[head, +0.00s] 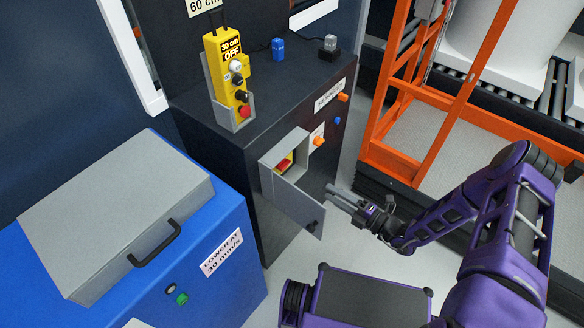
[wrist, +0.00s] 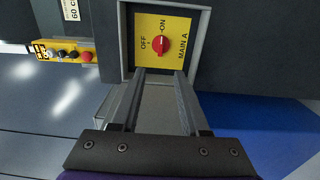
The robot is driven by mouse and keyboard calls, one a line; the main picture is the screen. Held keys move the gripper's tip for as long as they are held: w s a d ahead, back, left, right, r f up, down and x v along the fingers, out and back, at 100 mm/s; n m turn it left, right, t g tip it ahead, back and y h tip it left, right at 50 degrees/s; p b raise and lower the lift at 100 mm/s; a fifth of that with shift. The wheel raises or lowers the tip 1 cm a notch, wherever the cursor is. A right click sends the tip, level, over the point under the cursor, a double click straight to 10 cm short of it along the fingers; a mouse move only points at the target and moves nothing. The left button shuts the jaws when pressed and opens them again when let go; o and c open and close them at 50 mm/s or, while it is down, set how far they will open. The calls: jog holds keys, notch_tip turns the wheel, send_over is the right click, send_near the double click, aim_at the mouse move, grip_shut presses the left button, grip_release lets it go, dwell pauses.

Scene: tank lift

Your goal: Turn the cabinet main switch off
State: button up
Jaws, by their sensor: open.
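The main switch is a red rotary knob (wrist: 160,44) on a yellow plate (wrist: 178,28) marked OFF, ON and MAIN A. Its small pale mark appears to face the ON side. In the head view the red knob (head: 284,164) shows inside the grey switch box on the dark cabinet (head: 225,150). The box's grey door (head: 297,205) hangs open. My gripper (head: 333,194) is open and empty, to the right of the door in the head view. In the wrist view my gripper's fingertips (wrist: 160,72) are apart, just below the knob in the picture, not around it.
A blue console (head: 215,285) stands left; an orange frame (head: 440,95) stands right.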

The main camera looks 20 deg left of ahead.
aim_at(287, 167)
jog(key=x, duration=1.6)
jog(key=shift+s, duration=0.1)
grip_shut()
